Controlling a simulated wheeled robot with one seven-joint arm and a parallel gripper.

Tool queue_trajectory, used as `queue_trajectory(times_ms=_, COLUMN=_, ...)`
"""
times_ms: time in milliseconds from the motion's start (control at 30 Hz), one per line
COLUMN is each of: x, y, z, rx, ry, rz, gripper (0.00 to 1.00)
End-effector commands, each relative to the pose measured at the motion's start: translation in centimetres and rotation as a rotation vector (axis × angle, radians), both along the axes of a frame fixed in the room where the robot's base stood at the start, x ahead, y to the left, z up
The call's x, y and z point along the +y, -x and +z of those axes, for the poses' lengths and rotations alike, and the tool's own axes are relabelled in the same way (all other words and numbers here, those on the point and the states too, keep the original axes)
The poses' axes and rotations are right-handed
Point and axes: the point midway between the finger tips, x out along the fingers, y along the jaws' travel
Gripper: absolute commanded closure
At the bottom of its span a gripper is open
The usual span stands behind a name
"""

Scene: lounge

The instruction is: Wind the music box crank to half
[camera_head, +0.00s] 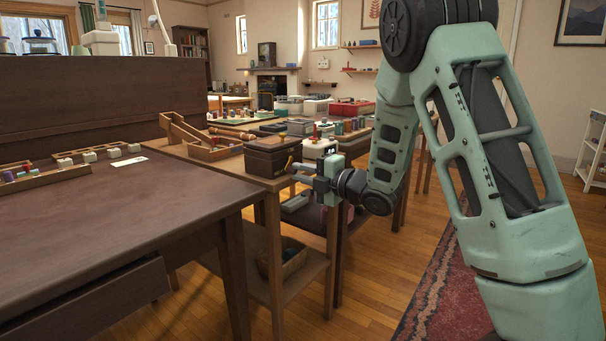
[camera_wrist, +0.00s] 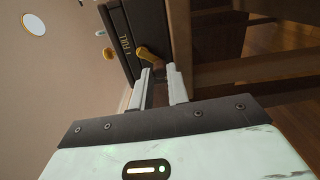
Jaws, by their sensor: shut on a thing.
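The music box (camera_head: 268,160) is a dark brown box near the front corner of a wooden table. In the wrist view the music box (camera_wrist: 149,22) shows its dark side with a gold "FULL" marking. A brass-coloured crank (camera_wrist: 147,54) sits on that side, its end running between my fingertips. My gripper (camera_head: 295,172) reaches in from the right, beside the box. In the wrist view my gripper (camera_wrist: 161,72) is shut on the crank's end. The rest of the dial is too small or turned away to read.
A dark brown desk (camera_head: 110,215) fills the left front. A wooden rack (camera_head: 205,140) stands behind the box on its table. A white device (camera_head: 320,149) is close behind my gripper. A basket (camera_head: 285,258) is on the shelf below. Open floor lies right, with a red rug (camera_head: 430,290).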

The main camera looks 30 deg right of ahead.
Motion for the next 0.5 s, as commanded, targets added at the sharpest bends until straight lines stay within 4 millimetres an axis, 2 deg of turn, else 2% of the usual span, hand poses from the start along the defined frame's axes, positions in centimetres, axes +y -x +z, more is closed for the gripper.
queue_trajectory(times_ms=267, x=-0.15, y=0.06, z=-0.10, rx=0.003, ry=0.000, rz=-0.004, gripper=1.00)
queue_trajectory(times_ms=300, x=-0.16, y=0.06, z=-0.10, rx=0.003, ry=0.000, rz=-0.004, gripper=0.81)
queue_trajectory(times_ms=367, x=-0.15, y=0.05, z=-0.10, rx=0.003, ry=0.000, rz=-0.004, gripper=0.64)
queue_trajectory(times_ms=500, x=-0.10, y=0.04, z=-0.07, rx=0.002, ry=0.001, rz=-0.003, gripper=0.61)
